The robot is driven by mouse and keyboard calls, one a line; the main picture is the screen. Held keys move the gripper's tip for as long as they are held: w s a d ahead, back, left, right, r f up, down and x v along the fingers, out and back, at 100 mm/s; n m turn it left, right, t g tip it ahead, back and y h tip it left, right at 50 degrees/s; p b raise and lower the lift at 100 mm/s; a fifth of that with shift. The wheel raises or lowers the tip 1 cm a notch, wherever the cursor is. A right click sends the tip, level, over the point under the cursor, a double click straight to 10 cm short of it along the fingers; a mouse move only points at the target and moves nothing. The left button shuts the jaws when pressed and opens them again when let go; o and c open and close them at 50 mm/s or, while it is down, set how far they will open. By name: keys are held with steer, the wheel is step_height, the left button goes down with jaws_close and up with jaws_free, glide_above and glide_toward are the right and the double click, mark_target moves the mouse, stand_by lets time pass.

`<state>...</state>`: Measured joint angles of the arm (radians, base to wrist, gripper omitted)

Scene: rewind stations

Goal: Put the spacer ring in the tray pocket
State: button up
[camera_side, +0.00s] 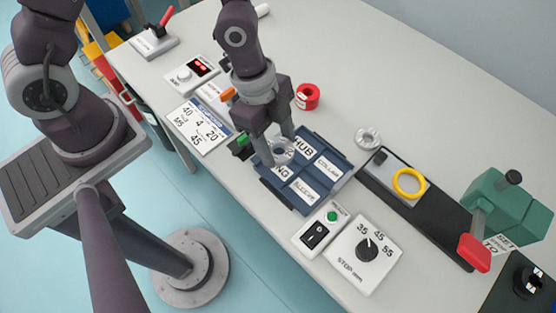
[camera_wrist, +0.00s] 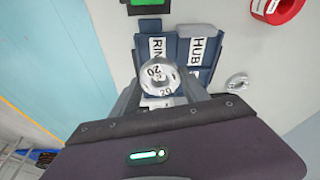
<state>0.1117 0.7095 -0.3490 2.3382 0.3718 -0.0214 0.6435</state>
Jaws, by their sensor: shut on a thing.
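The spacer ring (camera_side: 282,153) is a silvery disc with a centre hole; in the wrist view (camera_wrist: 157,70) its face carries the number 20. My gripper (camera_side: 279,154) is shut on it, pointing down, and its fingers also show in the wrist view (camera_wrist: 160,92). The dark blue tray (camera_side: 339,186) has pockets labelled HUB, RING, COLLAR and SLEEVE. The ring overlaps the tray's RING pocket (camera_wrist: 157,46) in both views and hides part of its label. I cannot tell how far above the pocket floor it is.
A red spool (camera_side: 307,96) stands behind the tray. A silver collar-like part (camera_side: 368,138) lies right of it. A yellow ring (camera_side: 409,182) lies on a grey block by a green, red-handled press (camera_side: 495,210). A switch box (camera_side: 320,228) and dial plate (camera_side: 363,254) sit in front.

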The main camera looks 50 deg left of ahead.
mark_target(279, 168)
step_height(279, 168, down, 6)
steer(key=shift+f, duration=0.1)
steer(key=shift+a+f, duration=0.15)
steer(key=shift+f, duration=0.55)
steer(key=o, duration=1.6)
steer(key=a+r+n+t+y, duration=0.1)
steer(key=a+r+n, duration=0.1)
steer(key=a+r, duration=0.35)
steer(key=a+r+n+t+y, duration=0.1)
steer(key=a+r+n, duration=0.1)
steer(key=r, duration=0.7)
steer(key=a+r+n+y, duration=0.2)
steer(key=a+r, duration=0.2)
steer(key=r, duration=0.4)
steer(key=s+a+r+n+t, duration=0.1)
steer(key=s+r+n, duration=0.2)
steer(key=s+a+r+n+t, duration=0.1)
steer(key=s+r+n, duration=0.2)
steer(key=s+r, duration=0.1)
steer(key=s+a+r+n+t, duration=0.1)
steer(key=s+r+n, duration=0.2)
steer(key=shift+s+a+r+n+h, duration=0.15)
steer(key=shift+a+r+n+h, duration=0.05)
steer(key=shift+a+n+h, duration=0.2)
